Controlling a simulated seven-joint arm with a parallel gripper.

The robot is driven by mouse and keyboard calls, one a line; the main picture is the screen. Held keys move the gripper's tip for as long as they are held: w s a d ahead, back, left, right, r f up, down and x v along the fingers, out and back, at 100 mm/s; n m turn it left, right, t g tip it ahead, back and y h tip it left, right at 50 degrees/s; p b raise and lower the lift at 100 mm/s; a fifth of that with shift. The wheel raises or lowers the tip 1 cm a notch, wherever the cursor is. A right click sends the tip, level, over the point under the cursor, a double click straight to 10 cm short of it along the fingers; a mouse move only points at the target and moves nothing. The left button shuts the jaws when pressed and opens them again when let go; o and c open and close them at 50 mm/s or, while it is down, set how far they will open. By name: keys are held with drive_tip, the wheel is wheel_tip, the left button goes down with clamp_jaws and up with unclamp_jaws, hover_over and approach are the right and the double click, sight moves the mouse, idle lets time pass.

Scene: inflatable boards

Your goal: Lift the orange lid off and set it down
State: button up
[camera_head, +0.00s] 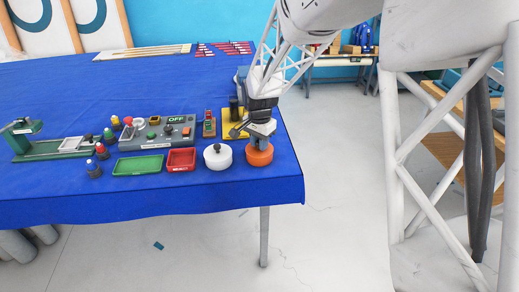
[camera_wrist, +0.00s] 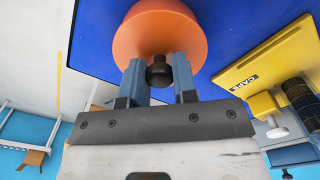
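The orange lid (camera_head: 259,157) is a round piece with a dark knob, at the table's front right corner. In the wrist view the orange lid (camera_wrist: 177,18) fills the top middle, with its black knob (camera_wrist: 159,73) toward me. My gripper (camera_head: 262,137) is right above it, pointing down. In the wrist view my gripper's two blue-grey fingers (camera_wrist: 160,70) lie on either side of the knob, very close to it. I cannot tell whether they touch or press it. My gripper hides part of the lid's top, and what lies under the lid is not visible.
A white round pot with a dark knob (camera_head: 217,157) stands just left. A red tray (camera_head: 181,160), a green tray (camera_head: 138,165) and a grey control box (camera_head: 172,134) are further left. A yellow board (camera_head: 233,122) lies behind. The table's edge (camera_head: 302,180) is close on the right.

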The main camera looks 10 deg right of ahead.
drive_tip(key=shift+c, duration=0.8)
drive_tip(key=shift+r, duration=0.15)
drive_tip(key=shift+r, duration=0.4)
drive_tip(key=r, duration=0.2)
drive_tip(key=shift+s+r, duration=0.2)
drive_tip(key=shift+r, duration=0.1)
drive_tip(key=s+d+r, duration=0.1)
drive_tip(key=s+d, duration=0.1)
drive_tip(key=s, duration=1.3)
drive_tip(key=shift+s+r, duration=0.15)
drive_tip(key=shift+s, duration=0.1)
drive_tip(key=shift+w, duration=0.1)
